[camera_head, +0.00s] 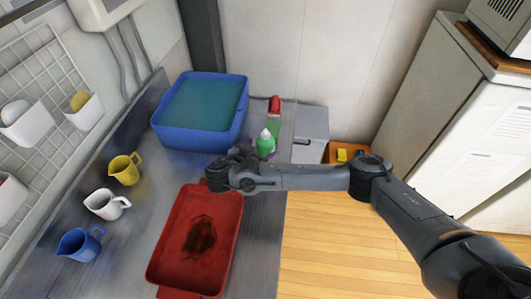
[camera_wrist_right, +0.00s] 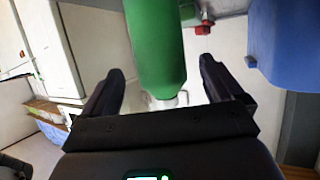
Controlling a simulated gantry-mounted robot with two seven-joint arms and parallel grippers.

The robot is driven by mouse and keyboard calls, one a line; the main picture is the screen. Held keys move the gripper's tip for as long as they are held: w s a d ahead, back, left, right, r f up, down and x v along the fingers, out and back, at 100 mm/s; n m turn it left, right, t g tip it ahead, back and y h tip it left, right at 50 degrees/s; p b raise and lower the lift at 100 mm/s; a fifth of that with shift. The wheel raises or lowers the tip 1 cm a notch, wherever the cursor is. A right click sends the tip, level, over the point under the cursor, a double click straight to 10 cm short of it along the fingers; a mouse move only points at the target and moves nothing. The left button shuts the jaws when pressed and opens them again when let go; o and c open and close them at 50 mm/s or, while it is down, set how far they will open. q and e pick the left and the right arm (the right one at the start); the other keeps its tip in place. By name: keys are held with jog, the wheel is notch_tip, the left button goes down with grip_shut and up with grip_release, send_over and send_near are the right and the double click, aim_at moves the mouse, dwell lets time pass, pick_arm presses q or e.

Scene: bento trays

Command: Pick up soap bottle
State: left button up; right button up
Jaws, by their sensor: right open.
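The soap bottle (camera_head: 265,145) is green with a white top and stands on the metal counter just right of the blue tub. My right gripper (camera_head: 246,155) is beside it, on its near left side in the head view. In the right wrist view, the green soap bottle (camera_wrist_right: 156,45) fills the gap ahead of and between the two spread fingers of my right gripper (camera_wrist_right: 162,70). The jaws are open, with room on both sides of the bottle. I cannot tell how deep the bottle sits between the fingers. My left gripper is not in view.
The blue tub (camera_head: 198,138) of teal water stands close by. A red item (camera_head: 274,104) lies behind the bottle. A stained red tray (camera_head: 157,262) lies in front. Yellow (camera_head: 125,169), white (camera_head: 106,204) and blue (camera_head: 80,244) jugs line the left. The counter's right edge drops to the floor.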

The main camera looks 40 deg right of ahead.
jog(key=shift+w+d+f+b, duration=0.1)
jog(key=shift+d+f+b, duration=0.25)
jog(key=shift+d+f, duration=0.05)
jog(key=x, duration=0.3)
jog(key=shift+w+d+r, duration=0.1)
jog(key=shift+d+r, duration=0.05)
jog(key=shift+r, duration=0.05)
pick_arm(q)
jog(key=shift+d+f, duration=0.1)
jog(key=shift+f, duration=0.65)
